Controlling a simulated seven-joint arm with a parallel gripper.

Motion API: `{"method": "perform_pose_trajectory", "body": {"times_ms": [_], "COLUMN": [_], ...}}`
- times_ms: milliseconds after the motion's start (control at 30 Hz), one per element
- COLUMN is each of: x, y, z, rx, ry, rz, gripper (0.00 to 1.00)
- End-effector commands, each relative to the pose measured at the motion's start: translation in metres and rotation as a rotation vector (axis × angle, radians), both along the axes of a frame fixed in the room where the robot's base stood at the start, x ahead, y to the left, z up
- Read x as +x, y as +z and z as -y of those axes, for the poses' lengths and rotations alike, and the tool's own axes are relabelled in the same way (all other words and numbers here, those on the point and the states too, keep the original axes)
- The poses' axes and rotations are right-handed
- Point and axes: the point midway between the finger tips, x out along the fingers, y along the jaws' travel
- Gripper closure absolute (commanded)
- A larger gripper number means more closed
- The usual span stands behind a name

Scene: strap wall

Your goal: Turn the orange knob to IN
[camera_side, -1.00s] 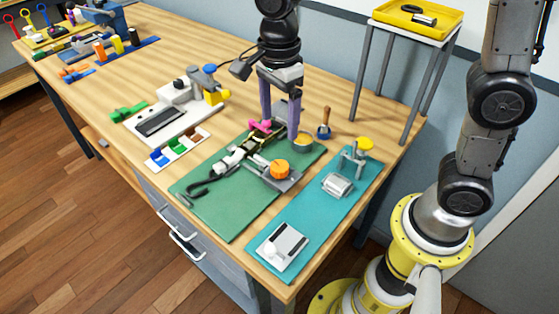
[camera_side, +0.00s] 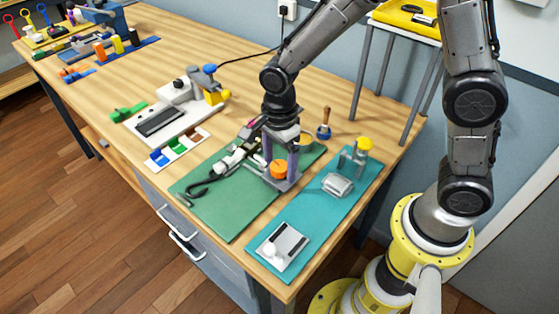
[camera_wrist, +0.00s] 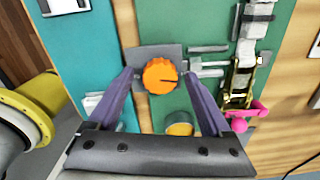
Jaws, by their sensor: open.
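The orange knob (camera_side: 279,172) sits on a grey plate (camera_side: 292,185) on the green mat (camera_side: 215,214). In the wrist view the round knob (camera_wrist: 160,76) has a dark pointer line reaching from its middle toward the right. No IN marking is legible. My gripper (camera_side: 281,168) points down over the knob, with a finger on each side of it. In the wrist view the open fingertips (camera_wrist: 158,74) straddle the knob, with small gaps showing on both sides. I cannot tell how deep the fingertips reach.
Beside the knob on the green mat lie a strap with a ratchet (camera_wrist: 240,78) and a pink handle (camera_wrist: 250,108). A round yellow-topped cup (camera_wrist: 179,129) is close by. The teal mat (camera_side: 307,223) holds a grey block, a white switch box and a yellow-topped post (camera_side: 364,144).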

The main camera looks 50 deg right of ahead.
Motion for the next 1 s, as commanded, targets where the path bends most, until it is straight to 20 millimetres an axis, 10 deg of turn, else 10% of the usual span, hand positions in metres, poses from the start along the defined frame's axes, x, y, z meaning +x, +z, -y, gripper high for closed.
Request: {"method": "perform_pose_trajectory", "body": {"times_ms": [133, 600, 1000], "x": [-0.0001, 0.0000, -0.0001], "y": [0.0001, 0.0006, 0.0010], "z": [0.0000, 0.0000, 0.0000], "rx": [0.000, 0.000, 0.000], "ry": [0.000, 0.000, 0.078], "rz": [0.000, 0.000, 0.000], "gripper": [0.17, 1.00, 1.00]}}
